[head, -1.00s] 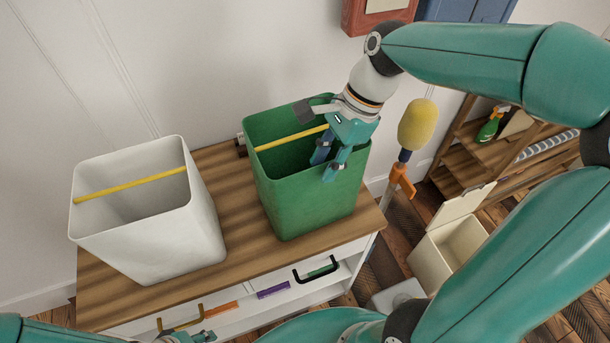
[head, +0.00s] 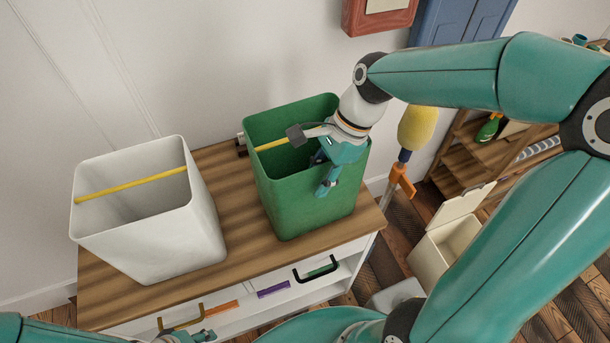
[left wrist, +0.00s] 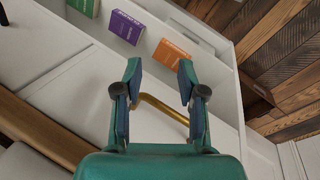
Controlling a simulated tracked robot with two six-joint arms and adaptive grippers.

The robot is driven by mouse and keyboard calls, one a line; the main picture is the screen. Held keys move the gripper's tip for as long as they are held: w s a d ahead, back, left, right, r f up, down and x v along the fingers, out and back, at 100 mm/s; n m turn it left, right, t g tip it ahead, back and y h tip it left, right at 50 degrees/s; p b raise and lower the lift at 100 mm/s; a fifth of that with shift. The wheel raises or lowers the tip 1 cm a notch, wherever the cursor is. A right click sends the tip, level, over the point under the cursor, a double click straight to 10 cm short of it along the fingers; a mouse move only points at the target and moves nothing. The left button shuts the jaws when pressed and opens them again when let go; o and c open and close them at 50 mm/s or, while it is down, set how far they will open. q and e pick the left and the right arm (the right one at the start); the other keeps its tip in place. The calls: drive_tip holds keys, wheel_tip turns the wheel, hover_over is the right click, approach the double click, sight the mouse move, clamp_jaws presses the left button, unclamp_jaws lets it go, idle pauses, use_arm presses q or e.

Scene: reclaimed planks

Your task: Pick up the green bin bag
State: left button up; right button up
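A green pack (head: 322,269), possibly the bin bag, lies in the open compartment under the cabinet top, partly behind a black handle (head: 316,273). It also shows in the left wrist view (left wrist: 84,6), cut by the top edge. My left gripper (left wrist: 159,68) is open, with a gold handle (left wrist: 162,108) showing between its fingers; I cannot tell if they touch it. In the head view only part of this gripper shows at the bottom edge. My right gripper (head: 322,173) is open at the front right rim of the green bin (head: 297,207), away from the pack.
Purple (head: 273,289) and orange (head: 221,310) packs lie left of the green one. A white bin (head: 165,240) stands on the cabinet top (head: 236,205). Yellow bars cross both bins. A yellow-headed tool (head: 417,128) stands right of the cabinet.

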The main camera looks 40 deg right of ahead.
idle(0.3)
clamp_jaws()
idle(0.3)
